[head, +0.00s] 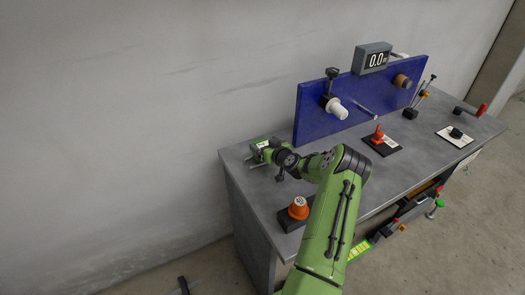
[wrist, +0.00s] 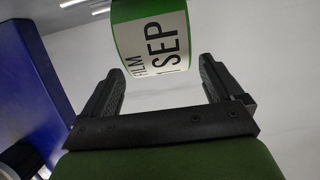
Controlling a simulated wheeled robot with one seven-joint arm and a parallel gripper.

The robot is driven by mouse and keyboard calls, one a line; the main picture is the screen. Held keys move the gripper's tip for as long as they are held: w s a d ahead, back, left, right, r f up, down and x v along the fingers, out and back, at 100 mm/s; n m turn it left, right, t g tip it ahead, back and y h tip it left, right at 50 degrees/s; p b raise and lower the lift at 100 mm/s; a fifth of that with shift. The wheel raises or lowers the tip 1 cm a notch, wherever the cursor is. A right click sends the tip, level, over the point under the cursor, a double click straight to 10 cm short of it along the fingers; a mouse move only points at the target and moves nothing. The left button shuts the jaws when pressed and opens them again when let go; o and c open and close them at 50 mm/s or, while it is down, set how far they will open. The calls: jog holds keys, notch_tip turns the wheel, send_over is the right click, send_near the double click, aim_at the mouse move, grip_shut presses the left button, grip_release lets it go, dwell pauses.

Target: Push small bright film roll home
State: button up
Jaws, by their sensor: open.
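A roll (wrist: 152,42) with a green edge and a white label reading "FILM" and "SEP" fills the top middle of the wrist view. Its upper part is cut off by the frame. My gripper (wrist: 162,82) is open, with its two black fingers apart. The roll shows beyond and between the fingertips; I see no finger closed on it. In the head view my gripper (head: 257,155) is at the left end of the bench, low and near the wall. The small white and green patch there is too small to identify surely.
A blue upright board (head: 312,110) on the grey bench (head: 236,172) carries a white roll (head: 337,109) and a brown knob (head: 402,81). An orange button (head: 298,207) stands at the front left. A red switch (head: 378,133) sits mid-bench.

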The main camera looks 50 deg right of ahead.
jog(key=x, duration=0.4)
jog(key=shift+w+f, duration=0.15)
jog(key=shift+w, duration=0.05)
jog(key=shift+a, duration=0.1)
jog(key=shift+s, duration=0.1)
jog(key=shift+c, duration=0.2)
jog(key=c, duration=1.1)
